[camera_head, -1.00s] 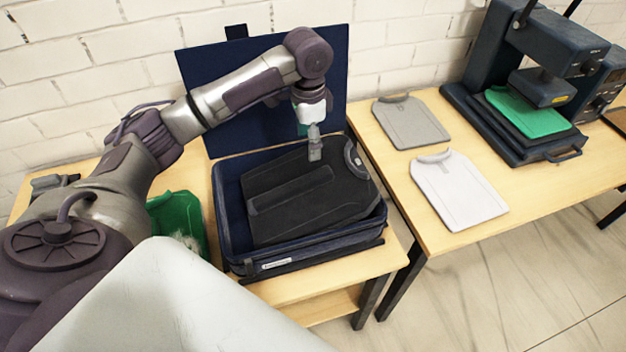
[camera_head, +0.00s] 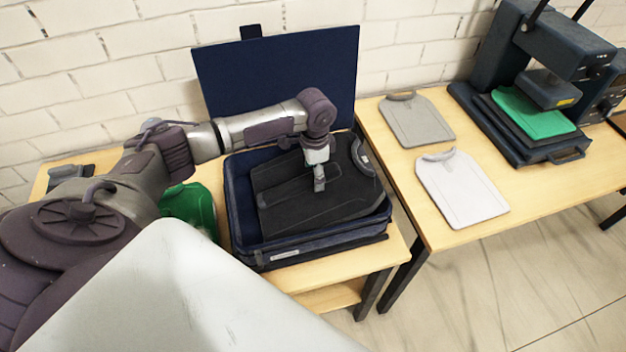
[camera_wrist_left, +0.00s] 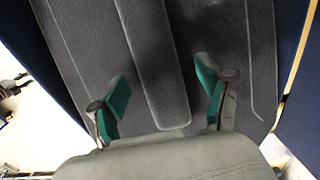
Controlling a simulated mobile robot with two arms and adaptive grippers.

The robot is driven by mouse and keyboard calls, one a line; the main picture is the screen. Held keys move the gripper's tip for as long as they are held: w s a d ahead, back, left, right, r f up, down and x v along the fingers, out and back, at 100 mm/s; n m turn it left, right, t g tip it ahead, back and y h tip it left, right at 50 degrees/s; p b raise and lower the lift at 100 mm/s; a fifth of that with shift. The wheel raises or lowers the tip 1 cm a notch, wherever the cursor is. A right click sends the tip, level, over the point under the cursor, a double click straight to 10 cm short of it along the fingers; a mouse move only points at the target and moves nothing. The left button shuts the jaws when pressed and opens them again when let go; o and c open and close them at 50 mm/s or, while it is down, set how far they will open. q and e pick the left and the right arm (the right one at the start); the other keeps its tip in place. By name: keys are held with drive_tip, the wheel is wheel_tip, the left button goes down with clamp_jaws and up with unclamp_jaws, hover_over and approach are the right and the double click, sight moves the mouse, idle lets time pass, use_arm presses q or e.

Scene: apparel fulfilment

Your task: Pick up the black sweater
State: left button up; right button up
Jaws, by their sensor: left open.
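The black sweater (camera_head: 345,205) lies folded flat in an open dark blue case (camera_head: 262,247) on the near wooden table. It has a raised strip along its middle and a grey patch at its collar. My left gripper (camera_head: 319,184) points down over the middle of the sweater, close to its surface; I cannot tell if it touches. My right gripper is not in view.
The case's blue lid (camera_head: 275,80) stands upright behind it. A green garment (camera_head: 188,205) lies left of the case. On the right table lie a grey shirt (camera_head: 418,122), a white shirt (camera_head: 462,190) and a press (camera_head: 545,55) with a green garment (camera_head: 532,112) on it.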

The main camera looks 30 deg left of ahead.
use_arm(q)
clamp_jaws()
drive_tip(key=shift+r, duration=0.1)
idle(0.5)
